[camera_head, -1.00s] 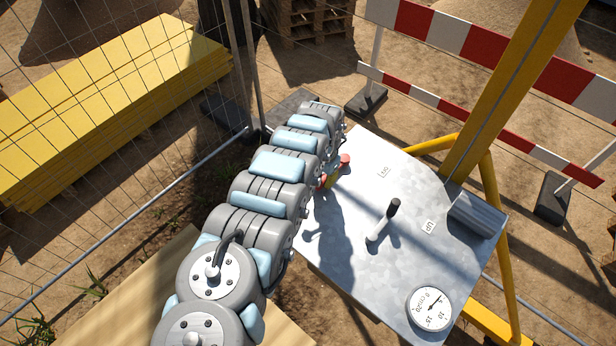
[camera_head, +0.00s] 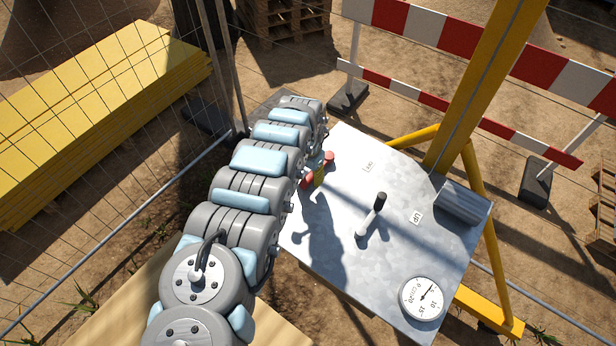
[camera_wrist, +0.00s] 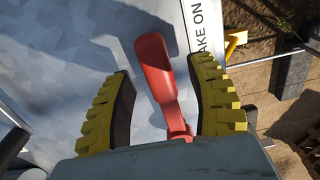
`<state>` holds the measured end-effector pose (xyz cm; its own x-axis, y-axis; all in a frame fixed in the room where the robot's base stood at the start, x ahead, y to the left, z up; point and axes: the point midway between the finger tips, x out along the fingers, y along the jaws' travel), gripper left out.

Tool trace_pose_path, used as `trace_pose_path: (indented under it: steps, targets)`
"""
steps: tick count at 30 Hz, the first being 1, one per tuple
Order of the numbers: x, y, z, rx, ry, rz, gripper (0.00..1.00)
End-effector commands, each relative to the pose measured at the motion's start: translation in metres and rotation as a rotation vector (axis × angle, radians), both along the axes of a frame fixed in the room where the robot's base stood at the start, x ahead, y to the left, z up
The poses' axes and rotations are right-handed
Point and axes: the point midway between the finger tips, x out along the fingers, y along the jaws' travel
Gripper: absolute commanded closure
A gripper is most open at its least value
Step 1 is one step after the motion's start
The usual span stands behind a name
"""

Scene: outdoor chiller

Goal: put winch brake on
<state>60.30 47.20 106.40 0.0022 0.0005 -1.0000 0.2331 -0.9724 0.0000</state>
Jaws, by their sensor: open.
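A red lever (camera_wrist: 158,72) with a broad flat end stands between the two yellow-ribbed fingers of my gripper (camera_wrist: 162,105) in the wrist view. The fingers are open, with a gap on both sides of the lever. A white label (camera_wrist: 207,30) reading "AKE ON", its start cut off, lies just beyond the right finger. In the head view my gripper (camera_head: 317,174) is small and partly hidden by my arm at the left edge of a grey metal panel (camera_head: 345,230). Red parts (camera_head: 329,157) show beside it.
The panel also carries a black-knobbed lever (camera_head: 372,213), an "UP" label (camera_head: 416,218) and a round gauge (camera_head: 423,298). A yellow post (camera_head: 480,90) and a red-white barrier (camera_head: 470,50) stand behind. A wire fence and yellow boards (camera_head: 90,110) are at the left.

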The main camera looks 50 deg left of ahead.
Motion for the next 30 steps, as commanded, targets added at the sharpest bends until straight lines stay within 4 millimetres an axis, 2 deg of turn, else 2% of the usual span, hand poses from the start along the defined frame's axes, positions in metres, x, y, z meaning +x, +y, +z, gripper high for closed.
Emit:
trace_pose_path:
  steps: [30]
  targets:
    - [-0.001,0.001,0.097,0.001,0.002,0.001,0.44]
